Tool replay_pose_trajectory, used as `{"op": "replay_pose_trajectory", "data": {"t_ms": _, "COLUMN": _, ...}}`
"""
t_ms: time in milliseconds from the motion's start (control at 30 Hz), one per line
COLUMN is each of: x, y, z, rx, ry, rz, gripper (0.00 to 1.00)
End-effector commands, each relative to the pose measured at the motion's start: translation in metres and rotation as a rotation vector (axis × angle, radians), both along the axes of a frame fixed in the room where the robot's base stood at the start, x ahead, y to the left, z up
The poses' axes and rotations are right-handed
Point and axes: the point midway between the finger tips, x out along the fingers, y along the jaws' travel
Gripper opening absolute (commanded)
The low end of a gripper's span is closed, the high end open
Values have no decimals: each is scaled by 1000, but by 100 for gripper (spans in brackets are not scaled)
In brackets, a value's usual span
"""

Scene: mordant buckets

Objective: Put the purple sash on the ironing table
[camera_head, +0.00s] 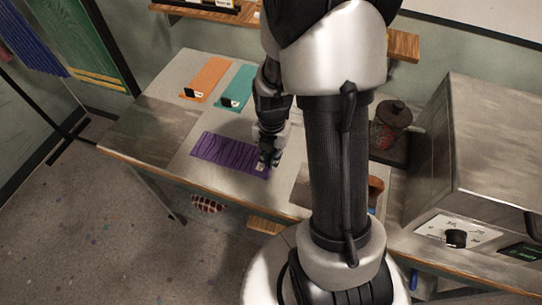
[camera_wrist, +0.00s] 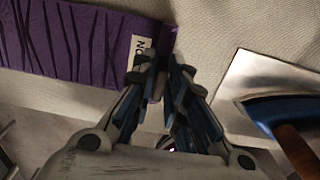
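The purple sash (camera_head: 222,151) lies flat on a pale cloth-like surface (camera_head: 196,118) of the long table, with dark wavy stripes and a small white label at its right end. In the wrist view the sash (camera_wrist: 70,42) fills the upper left. My gripper (camera_head: 268,160) is at the label end of the sash. In the wrist view my gripper's fingertips (camera_wrist: 162,68) are close together beside the label, with purple cloth between them. The fingers partly hide that end. I cannot tell for sure which surface is the ironing table.
Orange (camera_head: 206,79) and teal (camera_head: 237,87) sashes with labels lie behind. An iron (camera_wrist: 270,115) rests on a metal plate (camera_wrist: 250,82) to the right. A lidded jar (camera_head: 390,125) and a large grey box (camera_head: 490,150) stand right. The table's left end is clear.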

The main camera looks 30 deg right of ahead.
Motion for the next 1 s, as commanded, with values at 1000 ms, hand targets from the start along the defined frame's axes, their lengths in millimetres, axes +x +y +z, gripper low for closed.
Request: {"op": "replay_pose_trajectory", "data": {"t_ms": 1000, "x": 0, "y": -1, "z": 94, "rx": -1, "ry": -5, "rz": 0, "gripper": 28}}
